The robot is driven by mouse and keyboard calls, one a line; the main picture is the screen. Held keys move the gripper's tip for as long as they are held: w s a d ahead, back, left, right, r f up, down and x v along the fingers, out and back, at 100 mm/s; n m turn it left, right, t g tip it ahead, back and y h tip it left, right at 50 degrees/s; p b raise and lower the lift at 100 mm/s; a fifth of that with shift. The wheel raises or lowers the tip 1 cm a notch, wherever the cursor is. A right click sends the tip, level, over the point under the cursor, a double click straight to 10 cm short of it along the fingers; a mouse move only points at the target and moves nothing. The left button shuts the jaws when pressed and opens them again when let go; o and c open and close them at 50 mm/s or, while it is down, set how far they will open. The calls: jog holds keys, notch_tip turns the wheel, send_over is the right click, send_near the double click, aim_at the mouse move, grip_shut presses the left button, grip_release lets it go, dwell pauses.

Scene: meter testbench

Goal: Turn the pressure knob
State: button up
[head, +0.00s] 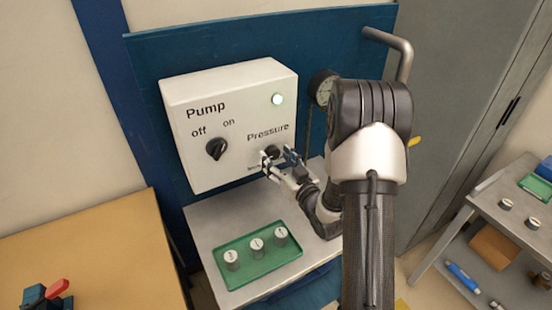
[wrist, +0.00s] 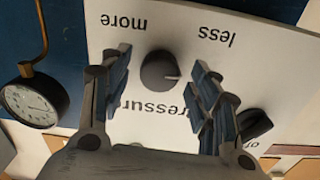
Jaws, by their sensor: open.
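The pressure knob (head: 273,152) is a dark round knob on the lower right of the white control box (head: 225,90). In the wrist view the knob (wrist: 160,70) has a light mark on its edge facing the "less" label, and the lettering is upside down. My gripper (head: 281,158) is at the knob in the head view. In the wrist view my gripper (wrist: 163,72) is open, with one finger on each side of the knob and a visible gap at each side. The head view partly hides the knob behind the fingers.
A pressure gauge (head: 323,88) hangs to the right. A green tray (head: 232,271) with three grey cylinders lies below on the grey bench (head: 205,222). A pipe (head: 405,60) stands behind my arm.

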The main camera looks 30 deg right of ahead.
jog(key=shift+w, duration=0.45)
jog(key=c, duration=1.1)
jog(key=shift+o, duration=0.2)
jog(key=shift+m, duration=0.3)
jog(key=m+b, duration=0.1)
jog(key=m, duration=0.1)
jog(key=shift+m, duration=0.4)
jog(key=shift+m+b, duration=0.35)
jog(key=shift+m, duration=1.45)
jog(key=shift+r, duration=0.1)
